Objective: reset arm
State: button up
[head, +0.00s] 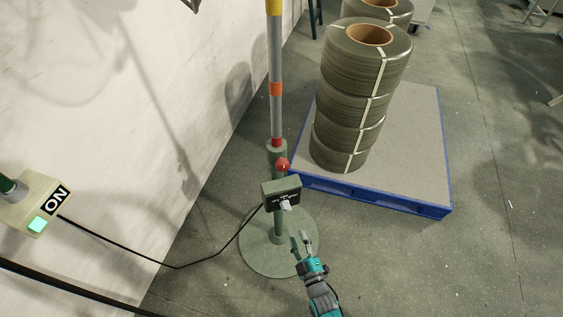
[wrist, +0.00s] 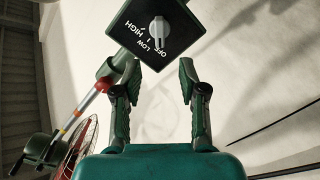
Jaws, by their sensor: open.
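My gripper (head: 301,243) is open and empty. It is low in the middle of the head view, just in front of and below a green-grey control box (head: 281,190) on a stand. A pale knob (head: 286,204) sits on the face of this box. In the wrist view, the two spread fingers of my gripper (wrist: 158,80) are below the dark dial face (wrist: 170,48), apart from it.
The stand's round base (head: 262,256) and striped pole (head: 276,110) are close to my gripper. A blue-edged pallet (head: 420,150) with stacked strapped rolls (head: 350,100) stands behind right. A box with a lit green button (head: 38,224) is at left; a black cable (head: 176,267) runs between.

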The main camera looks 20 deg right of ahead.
jog(key=s+r+m, duration=0.1)
jog(key=s+r, duration=0.2)
jog(key=s, duration=0.3)
jog(key=s+r+m+g, duration=0.1)
jog(key=s+r+m, duration=0.15)
jog(key=s, duration=0.35)
jog(key=s+r+m, duration=0.1)
jog(key=s+r, duration=0.3)
jog(key=s, duration=0.3)
jog(key=s+r+m, duration=0.1)
jog(key=s+r, duration=0.3)
jog(key=r, duration=0.3)
jog(key=s+r+m+g, duration=0.1)
jog(key=s+r+m, duration=0.1)
jog(key=r, duration=0.5)
jog(key=s+r+m+g, duration=0.1)
jog(key=s+r, duration=0.4)
jog(key=r, duration=0.2)
jog(key=shift+s+d, duration=0.15)
jog(key=shift+s, duration=0.2)
